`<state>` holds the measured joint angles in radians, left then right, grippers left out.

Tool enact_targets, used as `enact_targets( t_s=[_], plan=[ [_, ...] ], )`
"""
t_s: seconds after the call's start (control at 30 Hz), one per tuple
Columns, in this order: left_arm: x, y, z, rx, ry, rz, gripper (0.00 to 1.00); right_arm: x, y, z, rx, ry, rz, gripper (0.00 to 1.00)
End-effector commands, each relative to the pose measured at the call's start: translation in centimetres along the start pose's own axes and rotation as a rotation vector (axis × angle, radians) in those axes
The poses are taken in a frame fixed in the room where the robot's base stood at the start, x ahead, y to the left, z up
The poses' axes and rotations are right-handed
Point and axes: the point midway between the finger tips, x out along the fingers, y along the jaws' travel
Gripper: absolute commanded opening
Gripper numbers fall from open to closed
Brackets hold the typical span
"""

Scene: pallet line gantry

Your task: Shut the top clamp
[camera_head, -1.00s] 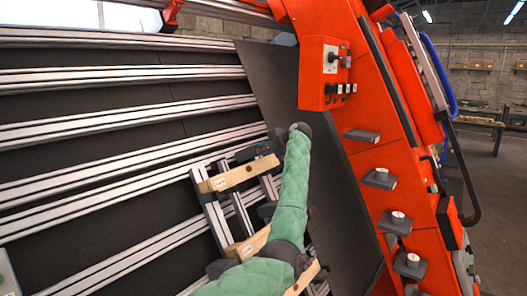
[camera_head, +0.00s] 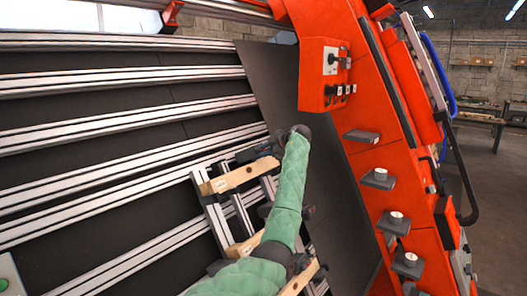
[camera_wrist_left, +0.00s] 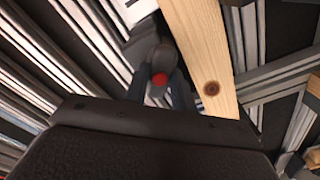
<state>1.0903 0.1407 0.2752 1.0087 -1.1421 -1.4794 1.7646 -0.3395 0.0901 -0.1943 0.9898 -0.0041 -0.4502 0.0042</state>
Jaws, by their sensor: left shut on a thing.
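The top clamp (camera_wrist_left: 160,55) shows in the left wrist view as a dark grey lever with a red end, beside a pale wooden block (camera_wrist_left: 205,55). My left gripper (camera_wrist_left: 160,85) has its two dark fingers on either side of the lever and is shut on it. In the head view, my left gripper (camera_head: 256,151) is at the upper wooden block (camera_head: 240,175), at the end of the green-sleeved arm. The clamp is mostly hidden there, and its exact angle cannot be told. My right gripper is not in view.
Aluminium rails (camera_head: 120,106) cross the dark sloping panel on the left. A lower wooden block (camera_head: 246,245) is partly behind my arm. An orange frame (camera_head: 375,140) with a switch box (camera_head: 322,75) and small grey ledges stands to the right.

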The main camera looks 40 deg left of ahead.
Motion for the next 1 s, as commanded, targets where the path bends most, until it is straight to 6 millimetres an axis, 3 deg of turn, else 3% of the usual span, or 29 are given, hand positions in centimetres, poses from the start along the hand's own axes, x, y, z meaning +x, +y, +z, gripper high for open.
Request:
enact_targets(
  t_s=[0.23, 0.7, 1.0],
  plan=[
    [0.0, -0.1, 0.1, 0.078, 0.000, -0.002, 0.00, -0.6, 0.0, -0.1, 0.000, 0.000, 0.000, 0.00],
    [0.0, -0.1, 0.0, 0.582, -0.001, -0.003, 0.00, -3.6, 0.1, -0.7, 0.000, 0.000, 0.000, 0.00],
    [0.1, -0.3, 0.2, 0.652, -0.002, -0.003, 0.00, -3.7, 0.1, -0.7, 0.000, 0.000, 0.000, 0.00]
  ],
)
